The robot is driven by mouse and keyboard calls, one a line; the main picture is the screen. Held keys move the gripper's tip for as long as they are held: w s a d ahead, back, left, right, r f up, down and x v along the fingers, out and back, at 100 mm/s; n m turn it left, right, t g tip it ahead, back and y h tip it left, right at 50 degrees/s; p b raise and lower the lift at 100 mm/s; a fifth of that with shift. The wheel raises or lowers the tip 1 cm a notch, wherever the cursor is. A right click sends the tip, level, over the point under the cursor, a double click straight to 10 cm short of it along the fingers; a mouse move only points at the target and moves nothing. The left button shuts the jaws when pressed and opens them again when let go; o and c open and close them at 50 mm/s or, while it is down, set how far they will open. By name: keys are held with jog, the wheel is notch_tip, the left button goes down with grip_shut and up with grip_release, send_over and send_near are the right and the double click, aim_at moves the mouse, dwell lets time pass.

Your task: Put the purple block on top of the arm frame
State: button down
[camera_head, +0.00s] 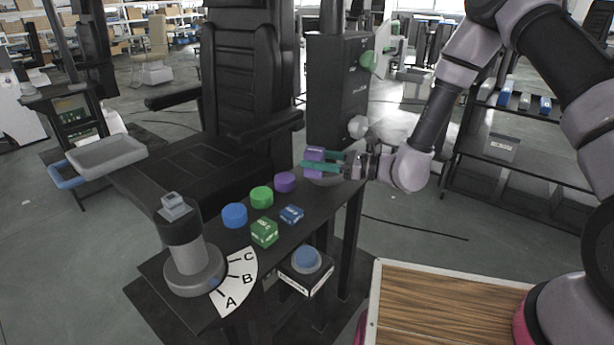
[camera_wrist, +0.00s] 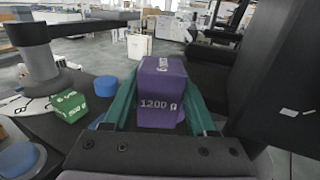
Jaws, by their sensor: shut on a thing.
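The purple block (camera_head: 314,156), marked 1200 g in the wrist view (camera_wrist: 161,90), is between the green fingers of my gripper (camera_head: 322,163). My gripper (camera_wrist: 160,112) is shut on it. No part is clearly marked as the arm frame; a black seat-like frame with armrests (camera_head: 270,124) stands behind the table.
A black cabinet (camera_head: 338,90) rises behind my gripper.

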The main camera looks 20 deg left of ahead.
jog(key=shift+f, duration=4.05)
jog(key=shift+f, duration=0.1)
jog(key=shift+c, duration=1)
grip_release()
jog(key=shift+f, duration=0.1)
jog(key=d, duration=1.2)
